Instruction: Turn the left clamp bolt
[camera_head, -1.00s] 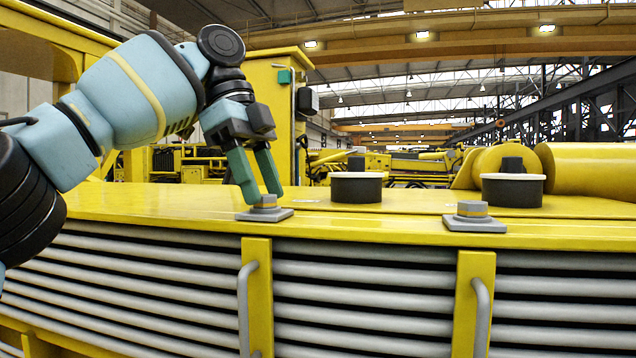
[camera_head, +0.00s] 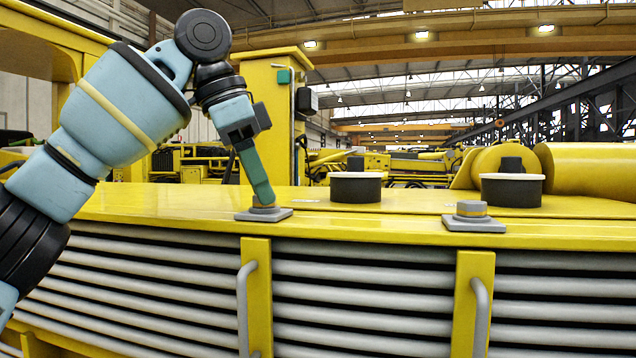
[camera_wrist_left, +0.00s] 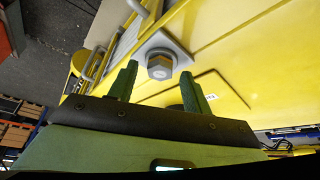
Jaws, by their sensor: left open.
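The left clamp bolt (camera_head: 264,210) is a grey bolt head with a yellowish band on a square grey plate, on top of the yellow boom. My left gripper (camera_head: 263,197) points down at it, its fingers seen nearly edge-on, tips at the bolt and hiding part of its top. In the left wrist view the hexagonal bolt head (camera_wrist_left: 160,66) shows in the gap between the two open green fingers (camera_wrist_left: 159,75). I cannot tell whether they touch it. My right gripper is in neither view.
A second bolt (camera_head: 472,209) on a grey plate is further right. Two dark round caps with pale tops, the left one (camera_head: 356,187) and the right one (camera_head: 512,190), stand behind the bolts. Grey handles (camera_head: 243,300) are on the front face. The yellow top between the bolts is clear.

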